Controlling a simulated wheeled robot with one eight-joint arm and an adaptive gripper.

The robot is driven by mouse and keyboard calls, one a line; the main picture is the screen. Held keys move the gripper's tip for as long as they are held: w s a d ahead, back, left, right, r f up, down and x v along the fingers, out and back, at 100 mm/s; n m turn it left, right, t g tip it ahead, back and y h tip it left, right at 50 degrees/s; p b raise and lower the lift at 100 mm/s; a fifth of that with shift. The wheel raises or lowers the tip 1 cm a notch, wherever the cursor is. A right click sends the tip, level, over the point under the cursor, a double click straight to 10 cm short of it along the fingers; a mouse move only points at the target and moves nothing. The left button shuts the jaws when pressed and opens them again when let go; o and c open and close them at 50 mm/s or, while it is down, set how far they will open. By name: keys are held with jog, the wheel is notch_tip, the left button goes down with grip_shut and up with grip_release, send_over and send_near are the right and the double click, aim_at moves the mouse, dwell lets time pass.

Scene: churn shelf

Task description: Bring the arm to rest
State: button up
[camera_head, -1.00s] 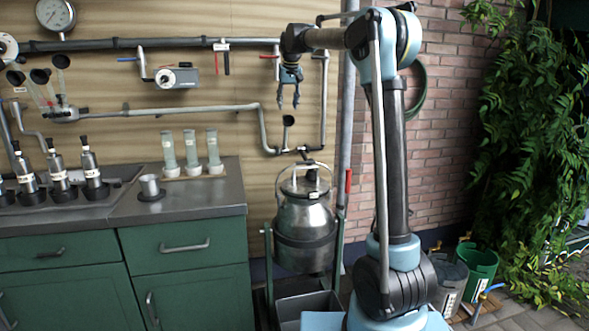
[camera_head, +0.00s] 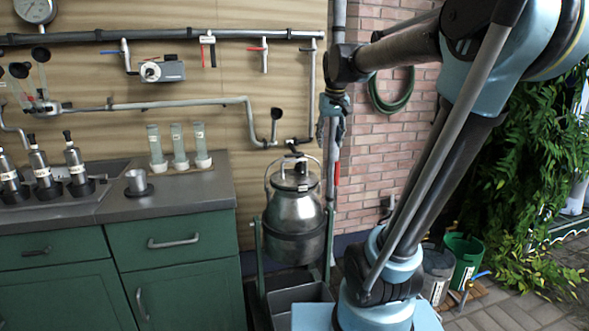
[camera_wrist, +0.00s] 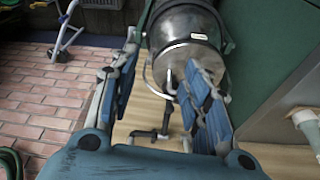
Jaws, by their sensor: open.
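My gripper (camera_head: 331,138) hangs from my bent arm in front of the pipe and brick wall, to the upper right of the metal churn. In the wrist view my gripper (camera_wrist: 160,95) has its two blue-padded fingers spread apart, with nothing held between them. The steel churn (camera_head: 293,215) stands upright in its green-legged stand, lid on and bail handle up. It also shows in the wrist view (camera_wrist: 185,35), partly behind the right finger. My gripper appears apart from it.
A green cabinet (camera_head: 175,262) with a grey worktop fills the left. On it stand three capped tubes (camera_head: 178,147), a metal cup (camera_head: 137,182) and several teat cups. Pipes and valves line the wall. A green bucket (camera_head: 463,258) and leafy plants (camera_head: 525,150) are at the right.

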jog(key=s+d+f, duration=0.3)
jog(key=s+f, duration=0.9)
jog(key=s+d+f+m, duration=0.1)
jog(key=s+d+f, duration=0.3)
jog(key=s+f, duration=0.8)
jog(key=shift+s+g, duration=0.35)
jog(key=shift+g, duration=0.05)
jog(key=shift+d, duration=0.1)
jog(key=shift+w+f, duration=0.25)
jog(key=shift+w, duration=0.3)
jog(key=shift+s, duration=0.1)
jog(key=shift+c, duration=0.8)
